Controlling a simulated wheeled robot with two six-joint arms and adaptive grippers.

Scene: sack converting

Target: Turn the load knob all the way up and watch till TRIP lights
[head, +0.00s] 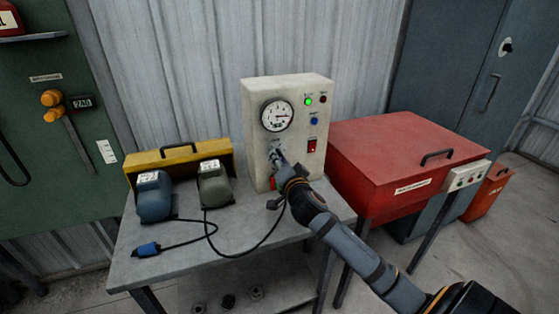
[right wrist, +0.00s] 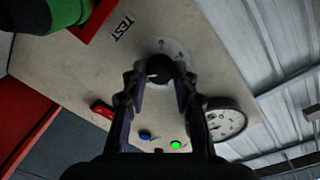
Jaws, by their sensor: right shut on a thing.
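The cream test box (head: 315,140) stands on the grey bench, and my right gripper (head: 277,158) is at its front face. In the right wrist view, the dark round load knob (right wrist: 160,68) sits between my fingertips (right wrist: 158,80), which are shut on it. The knob is mostly hidden in the head view. The dial gauge (head: 277,115) has its needle toward the right side. A green lamp (head: 308,101) is lit. The dark red lamp (head: 323,99) beside it looks unlit; its label is too small to read. My left gripper is out of view.
A blue motor (head: 154,198) and a grey-green motor (head: 213,186) stand left of the box, before a yellow case (head: 170,158). A black cable with a blue plug (head: 148,249) lies across the bench. A red-lidded chest (head: 385,150) stands close on the right.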

